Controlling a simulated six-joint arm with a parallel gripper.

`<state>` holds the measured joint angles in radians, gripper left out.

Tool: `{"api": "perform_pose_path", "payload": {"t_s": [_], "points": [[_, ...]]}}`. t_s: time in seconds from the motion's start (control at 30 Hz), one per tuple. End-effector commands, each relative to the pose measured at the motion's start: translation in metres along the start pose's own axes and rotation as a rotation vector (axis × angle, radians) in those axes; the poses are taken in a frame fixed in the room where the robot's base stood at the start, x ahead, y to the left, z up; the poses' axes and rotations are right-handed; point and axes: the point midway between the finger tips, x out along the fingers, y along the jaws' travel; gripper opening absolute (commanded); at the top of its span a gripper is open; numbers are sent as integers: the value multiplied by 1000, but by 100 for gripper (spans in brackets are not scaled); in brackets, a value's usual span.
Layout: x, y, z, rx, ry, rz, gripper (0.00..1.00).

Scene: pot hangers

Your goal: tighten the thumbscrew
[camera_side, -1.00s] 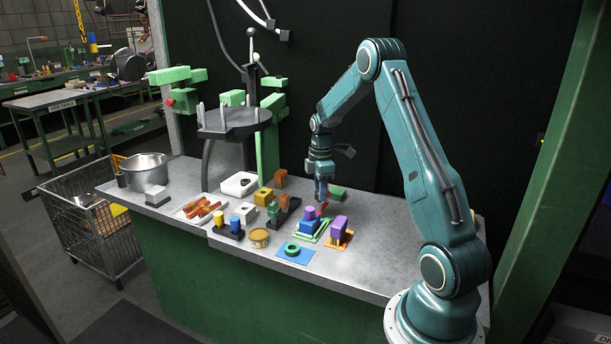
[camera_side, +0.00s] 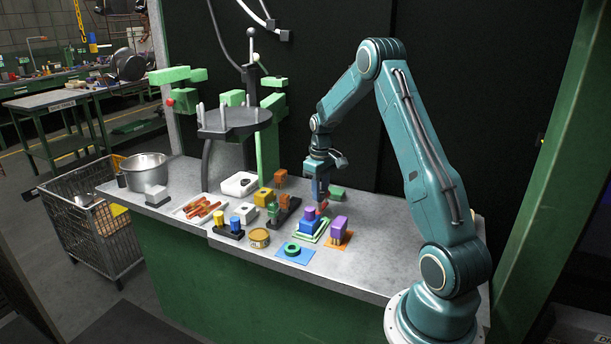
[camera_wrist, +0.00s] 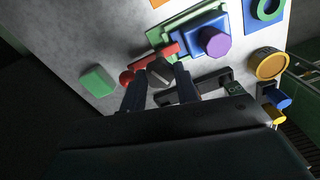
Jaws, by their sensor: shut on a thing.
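My gripper (camera_side: 321,196) points down at the right of the workbench. In the wrist view its two fingers (camera_wrist: 160,75) close on a dark grey knob (camera_wrist: 159,68), which looks like the thumbscrew. A red bar (camera_wrist: 167,51) with a rounded red end (camera_wrist: 127,77) lies right at the knob; it also shows as a small red patch (camera_side: 323,205) at the fingertips in the side view. Beyond it is a blue block (camera_wrist: 198,27) with a purple octagonal top (camera_wrist: 214,42) on a green-edged plate (camera_wrist: 165,35). The thumbscrew's lower part is hidden.
A green block (camera_wrist: 97,81) lies near the gripper. A purple block (camera_side: 339,224) on an orange plate and a green ring (camera_side: 291,249) on a blue plate stand nearby. A yellow round tin (camera_side: 259,238) and a metal pot (camera_side: 145,169) are farther left.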

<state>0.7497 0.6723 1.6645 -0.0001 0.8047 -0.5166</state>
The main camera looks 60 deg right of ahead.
Motion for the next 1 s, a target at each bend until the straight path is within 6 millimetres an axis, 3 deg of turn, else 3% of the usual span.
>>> {"api": "perform_pose_path", "payload": {"t_s": [0.5, 1.0], "points": [[0, 0, 0, 448, 0, 0, 8], [0, -1, 0, 589, 0, 0, 8]]}}
